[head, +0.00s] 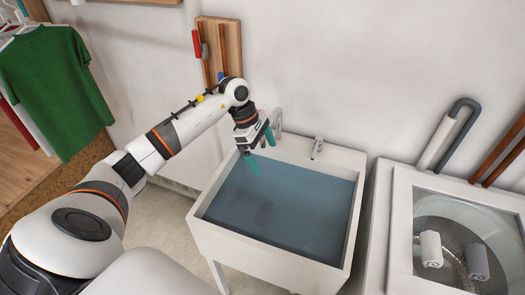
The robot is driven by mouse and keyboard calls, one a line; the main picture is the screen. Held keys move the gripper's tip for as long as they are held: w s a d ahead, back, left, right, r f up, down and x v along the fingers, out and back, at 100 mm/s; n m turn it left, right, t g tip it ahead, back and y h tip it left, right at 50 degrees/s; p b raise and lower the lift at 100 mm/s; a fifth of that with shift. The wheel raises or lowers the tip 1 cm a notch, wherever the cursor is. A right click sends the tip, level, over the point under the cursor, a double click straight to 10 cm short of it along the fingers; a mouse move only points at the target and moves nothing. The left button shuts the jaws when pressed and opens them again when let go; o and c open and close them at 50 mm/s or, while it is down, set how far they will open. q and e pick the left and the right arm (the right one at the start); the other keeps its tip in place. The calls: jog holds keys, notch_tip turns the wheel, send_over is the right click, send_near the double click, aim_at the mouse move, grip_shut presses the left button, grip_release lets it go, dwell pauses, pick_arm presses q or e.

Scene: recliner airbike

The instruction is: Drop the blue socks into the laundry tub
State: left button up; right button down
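The laundry tub (213,237) is a white basin on legs in the middle of the head view, filled with blue-grey water. My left gripper (262,154) hangs over the tub's back left part, near the taps. Its two teal fingers are spread apart and I see nothing between them. A dark patch (263,213) shows in the water below the gripper; I cannot tell whether it is a shadow or something sunk. I cannot make out any blue socks for sure. My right gripper is out of view.
A washer (402,225) with an open round drum stands right of the tub. A white roll (430,247) and a grey roll (476,262) lie in it. Taps (317,148) rise at the tub's back rim. A green shirt (58,85) hangs at left.

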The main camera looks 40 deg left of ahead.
pick_arm(q)
jog(key=b+v, duration=0.3)
jog(key=v, duration=0.9)
